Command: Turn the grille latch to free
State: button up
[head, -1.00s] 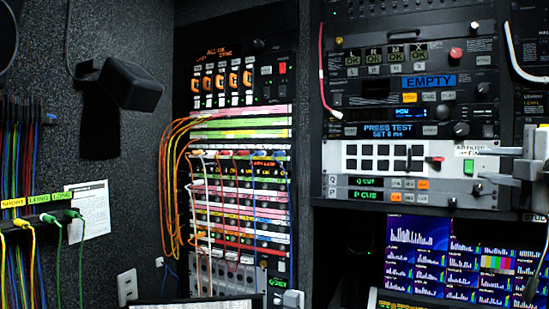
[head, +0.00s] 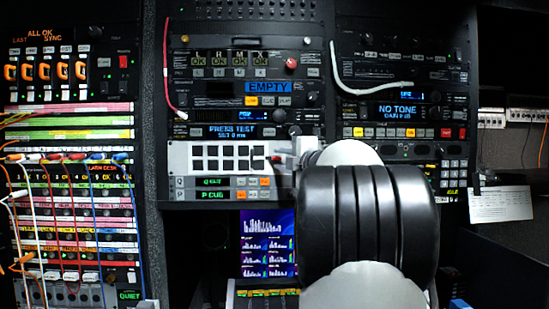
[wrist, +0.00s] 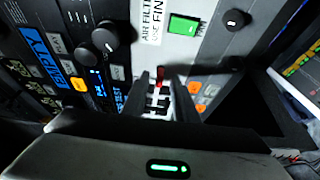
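The air filter grille (head: 177,158) is a pale panel with black square openings, in the middle rack in the head view. My gripper (head: 284,152) is at its right end and covers the latch there. In the wrist view my gripper (wrist: 163,92) has its two dark fingers apart. The red tip of the latch (wrist: 160,78) shows between them, close to the panel face. I cannot tell whether the fingers touch the latch. A green label (wrist: 184,26) and a round black knob (wrist: 235,18) sit beside it on the panel.
Knobs and buttons of the unit above, with an EMPTY display (head: 267,88), are close to my fingers. A red cable (head: 167,70) and a white cable (head: 372,88) hang on the racks. Monitors (head: 268,243) are below. Patch cables (head: 65,158) hang at left.

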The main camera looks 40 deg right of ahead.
jog(key=shift+w, duration=0.2)
grip_shut()
